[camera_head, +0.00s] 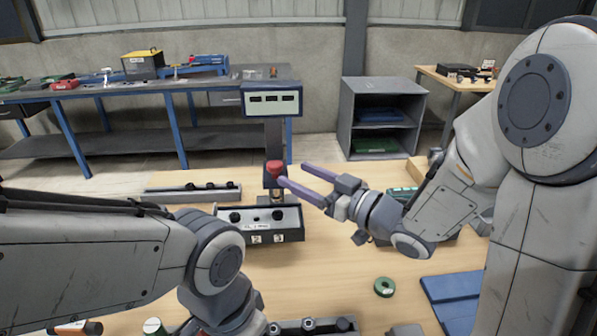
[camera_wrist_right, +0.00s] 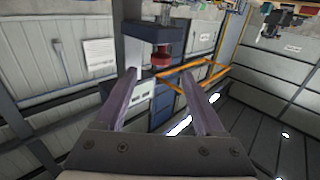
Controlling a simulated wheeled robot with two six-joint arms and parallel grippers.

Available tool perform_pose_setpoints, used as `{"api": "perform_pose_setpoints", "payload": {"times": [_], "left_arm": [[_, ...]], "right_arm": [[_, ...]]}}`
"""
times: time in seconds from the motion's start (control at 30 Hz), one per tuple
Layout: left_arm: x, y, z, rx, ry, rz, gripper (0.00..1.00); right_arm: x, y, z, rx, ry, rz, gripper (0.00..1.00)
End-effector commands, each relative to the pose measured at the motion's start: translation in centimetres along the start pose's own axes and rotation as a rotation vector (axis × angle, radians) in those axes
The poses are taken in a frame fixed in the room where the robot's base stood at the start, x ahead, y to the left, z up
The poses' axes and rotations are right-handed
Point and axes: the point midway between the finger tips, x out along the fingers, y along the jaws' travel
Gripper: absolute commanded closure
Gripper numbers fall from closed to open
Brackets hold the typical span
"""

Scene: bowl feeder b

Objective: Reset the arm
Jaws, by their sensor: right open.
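My right arm reaches in from the right in the head view. Its gripper (camera_head: 292,174) is held above the table with two purple fingers spread apart and nothing between them. The fingers point left, toward a red knob (camera_head: 274,167) on a grey post; one fingertip appears close to it, and I cannot tell if they touch. In the right wrist view the open fingers (camera_wrist_right: 159,74) frame an empty gap, with a red part (camera_wrist_right: 161,61) beyond. My left arm crosses the lower left of the head view; its gripper is out of view.
A box with black knobs (camera_head: 262,238) stands below the post, which carries a display panel (camera_head: 271,98). A green ring (camera_head: 384,287) and a blue mat (camera_head: 455,291) lie at the front right of the wooden table. A grey shelf unit (camera_head: 381,90) stands behind.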

Motion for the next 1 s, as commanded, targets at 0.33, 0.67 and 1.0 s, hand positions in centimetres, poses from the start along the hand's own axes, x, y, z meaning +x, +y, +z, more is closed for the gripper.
{"api": "perform_pose_setpoints", "payload": {"times": [0.33,0.67,1.0], "left_arm": [[-1.2,0.1,-0.1,0.000,0.000,0.000,1.00],[-2.5,0.2,-0.1,0.000,0.000,0.000,1.00],[-3.5,0.2,-0.2,0.000,0.000,0.000,1.00]], "right_arm": [[1.1,-0.3,3.3,-0.069,-0.350,0.173,0.29],[-5.6,-6.4,7.9,0.014,-0.932,0.276,0.29],[-16.3,-17.1,8.6,0.148,-1.434,0.100,0.29]]}}
